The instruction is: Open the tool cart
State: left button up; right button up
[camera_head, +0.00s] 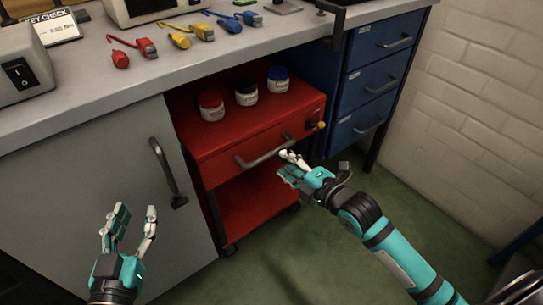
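The red tool cart (195,141) stands under the workbench, between the grey cabinet door and the blue drawers. Its drawer front has a grey bar handle (262,156), and the drawer looks shut. My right gripper (287,165) is at the right end of this handle, its fingertips close to the bar. I cannot tell whether it touches or grips the handle. My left gripper (132,220) is open and empty in front of the grey cabinet door, left of and below the cart handle.
Coloured cables lie on the bench (90,90). Green floor (300,245) is clear in front.

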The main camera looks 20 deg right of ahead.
aim_at(273, 155)
jog(key=b+x, duration=0.1)
jog(key=x, duration=0.5)
jog(key=shift+w+a, duration=0.1)
jog(key=shift+w, duration=0.15)
jog(key=shift+w+a+f+b, duration=0.1)
jog(key=shift+w+b, duration=0.2)
pick_arm(q)
notch_tip(273, 155, up, 8)
jog(key=s+t+h, duration=0.1)
jog(key=t+h, duration=0.1)
jog(key=t, duration=0.3)
jog(key=shift+s+d, duration=0.15)
jog(key=shift+d, duration=0.25)
jog(key=shift+f, duration=0.1)
pick_arm(e)
jog(key=shift+c, duration=0.2)
grip_shut()
